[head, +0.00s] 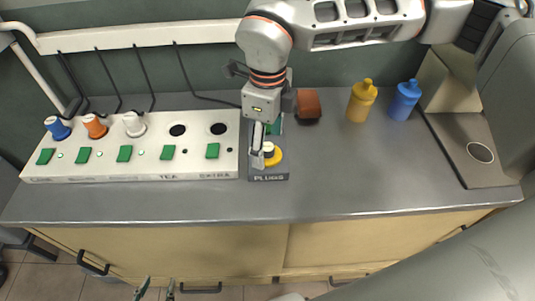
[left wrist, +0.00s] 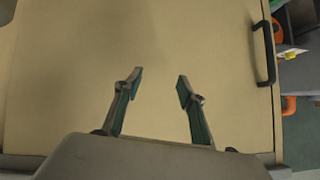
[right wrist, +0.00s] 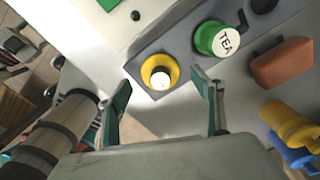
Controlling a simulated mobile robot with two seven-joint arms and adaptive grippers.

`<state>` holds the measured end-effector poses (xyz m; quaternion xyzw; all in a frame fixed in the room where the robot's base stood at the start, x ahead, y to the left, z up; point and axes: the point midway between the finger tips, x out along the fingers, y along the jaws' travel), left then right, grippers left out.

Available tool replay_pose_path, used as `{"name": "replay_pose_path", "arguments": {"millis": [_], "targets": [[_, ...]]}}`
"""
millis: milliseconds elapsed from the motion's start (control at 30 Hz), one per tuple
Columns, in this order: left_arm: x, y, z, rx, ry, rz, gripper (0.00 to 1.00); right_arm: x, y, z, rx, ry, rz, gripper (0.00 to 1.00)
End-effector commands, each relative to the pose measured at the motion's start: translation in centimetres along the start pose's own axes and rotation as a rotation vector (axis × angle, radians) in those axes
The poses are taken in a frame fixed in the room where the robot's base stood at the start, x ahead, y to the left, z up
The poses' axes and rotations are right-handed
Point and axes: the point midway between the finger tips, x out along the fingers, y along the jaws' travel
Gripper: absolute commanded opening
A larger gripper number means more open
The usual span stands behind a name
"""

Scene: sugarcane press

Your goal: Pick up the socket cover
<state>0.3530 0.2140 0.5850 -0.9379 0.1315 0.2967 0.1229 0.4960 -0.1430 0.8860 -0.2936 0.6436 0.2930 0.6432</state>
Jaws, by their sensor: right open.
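A green plug marked TEA (right wrist: 222,40) sits in the same tray. A brown block (head: 308,105), a yellow bottle (head: 361,101) and a blue bottle (head: 405,100) stand to the right. The white socket panel (head: 110,168) lies left. The counter's front right is clear.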

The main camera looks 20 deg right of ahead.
Motion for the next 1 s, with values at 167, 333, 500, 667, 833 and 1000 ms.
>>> {"name": "replay_pose_path", "arguments": {"millis": [167, 333, 500, 667, 833, 1000], "targets": [[0.1, 0.1, 0.2, 0.003, -0.003, 0.0, 0.4, 1.8, 0.0, 0.0, 0.0, 0.001, 0.002, 0.66], [0.4, -0.2, -0.5, 0.005, 0.01, -0.003, 0.4, 1.7, 0.0, 0.1, 0.0, 0.0, 0.001, 0.66], [0.6, -0.3, -0.9, 0.005, 0.017, -0.005, 0.4, 1.7, 0.0, 0.1, 0.0, 0.0, 0.001, 0.27], [0.5, -0.2, -0.8, 0.004, 0.017, -0.003, 0.4, 1.7, 0.0, 0.1, 0.0, 0.0, 0.001, 0.26], [0.4, -0.1, -0.6, 0.003, 0.013, -0.001, 0.4, 1.7, 0.0, 0.1, 0.0, 0.0, 0.001, 0.26], [0.3, 0.0, -0.5, 0.001, 0.01, 0.0, 0.4, 0.9, -0.1, 0.1, 0.0, -0.002, -0.001, 0.26]]}}
